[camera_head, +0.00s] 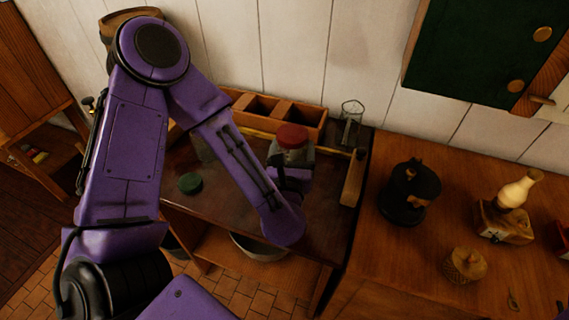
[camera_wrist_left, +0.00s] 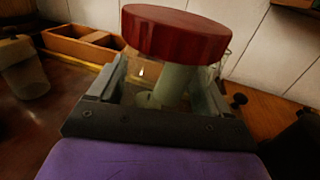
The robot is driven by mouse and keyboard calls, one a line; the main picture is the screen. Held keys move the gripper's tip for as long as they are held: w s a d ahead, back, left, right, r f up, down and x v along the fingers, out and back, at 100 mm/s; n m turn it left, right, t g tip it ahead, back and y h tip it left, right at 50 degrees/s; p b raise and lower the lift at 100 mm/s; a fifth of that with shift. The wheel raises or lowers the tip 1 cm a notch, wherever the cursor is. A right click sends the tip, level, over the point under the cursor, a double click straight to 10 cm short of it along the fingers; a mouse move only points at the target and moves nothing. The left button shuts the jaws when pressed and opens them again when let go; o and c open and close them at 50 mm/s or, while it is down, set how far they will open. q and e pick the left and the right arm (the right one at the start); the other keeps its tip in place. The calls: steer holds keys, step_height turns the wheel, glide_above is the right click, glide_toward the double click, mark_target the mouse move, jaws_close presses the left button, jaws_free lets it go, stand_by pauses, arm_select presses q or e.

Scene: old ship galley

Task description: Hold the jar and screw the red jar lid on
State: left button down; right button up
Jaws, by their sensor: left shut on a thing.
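The red jar lid (camera_head: 292,136) is on top of a pale, see-through jar (camera_head: 300,157) over the dark worktop. The arm and gripper hide the lower jar. My right gripper is in neither view.
Another jar (camera_wrist_left: 24,72) stands left of my gripper. A wooden compartment box (camera_head: 285,112) and a glass (camera_head: 351,112) are behind. A dark grinder-like object (camera_head: 408,190) stands on the right counter.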

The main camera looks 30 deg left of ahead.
arm_select(q)
steer(key=w+a+f, duration=0.1)
steer(key=f, duration=0.1)
steer(key=w+a+f+p, duration=0.1)
steer(key=w+a+f, duration=0.1)
steer(key=w+a+f+p, duration=0.1)
steer(key=a+f, duration=0.1)
steer(key=shift+w+a, duration=0.1)
steer(key=shift+w, duration=0.1)
step_height(320, 180, down, 4)
steer(key=shift+w+a+r+p, duration=0.1)
steer(key=shift+w+r+p, duration=0.05)
steer(key=shift+r+p, duration=0.15)
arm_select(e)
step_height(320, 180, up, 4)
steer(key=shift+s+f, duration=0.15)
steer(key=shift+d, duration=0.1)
